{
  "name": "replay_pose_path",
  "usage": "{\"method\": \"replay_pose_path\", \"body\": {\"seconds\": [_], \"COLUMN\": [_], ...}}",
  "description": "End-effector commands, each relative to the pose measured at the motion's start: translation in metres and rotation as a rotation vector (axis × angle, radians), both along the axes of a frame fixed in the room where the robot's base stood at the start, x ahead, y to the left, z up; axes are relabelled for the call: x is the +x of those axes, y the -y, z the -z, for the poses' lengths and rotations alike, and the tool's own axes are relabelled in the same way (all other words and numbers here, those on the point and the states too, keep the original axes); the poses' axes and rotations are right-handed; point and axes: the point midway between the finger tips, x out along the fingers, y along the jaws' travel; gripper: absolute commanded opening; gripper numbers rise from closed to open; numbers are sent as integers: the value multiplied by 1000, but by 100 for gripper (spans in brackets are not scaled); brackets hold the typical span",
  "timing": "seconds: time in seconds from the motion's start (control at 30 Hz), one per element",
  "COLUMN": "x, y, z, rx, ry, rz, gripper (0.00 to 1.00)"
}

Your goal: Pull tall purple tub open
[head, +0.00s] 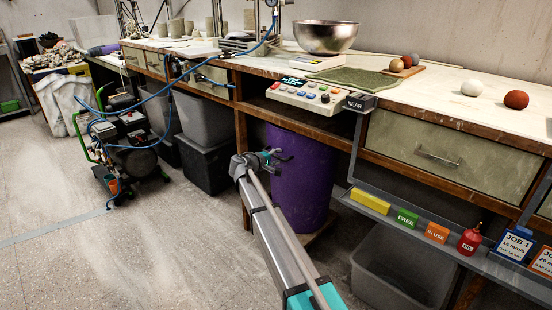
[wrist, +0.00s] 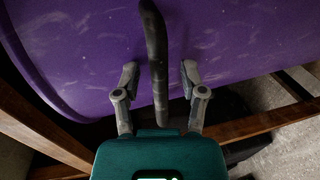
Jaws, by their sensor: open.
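The tall purple tub (head: 300,185) stands under the workbench, below the control panel. It also fills the upper part of the wrist view (wrist: 230,40). A dark curved handle (wrist: 155,50) runs down the middle of the wrist view in front of the tub. My gripper (wrist: 158,80) is open, with one finger on each side of the handle and a gap on both sides. In the head view my gripper (head: 270,158) is at the tub's upper left front. The tub's top is hidden by the bench.
Wooden bench legs (head: 241,150) flank the tub on the left. A grey shelf rail (head: 410,225) with labelled blocks juts out at right, above a grey bin (head: 395,270). Dark and grey bins (head: 205,160) stand left. Open floor (head: 150,255) lies at front left.

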Motion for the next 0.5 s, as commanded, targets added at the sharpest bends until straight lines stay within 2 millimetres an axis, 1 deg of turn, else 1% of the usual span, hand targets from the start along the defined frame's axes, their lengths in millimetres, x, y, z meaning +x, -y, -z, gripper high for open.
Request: {"method": "replay_pose_path", "body": {"seconds": [0.07,0.17,0.2,0.37,0.5], "x": [0,0,0,0,0], "y": [0,0,-1,-1,-1], "z": [0,0,0,0,0], "rx": [0,0,0,0,0], "ry": [0,0,0,0,0], "rz": [0,0,-1,-1,-1], "gripper": [54,37,30,0,0]}}
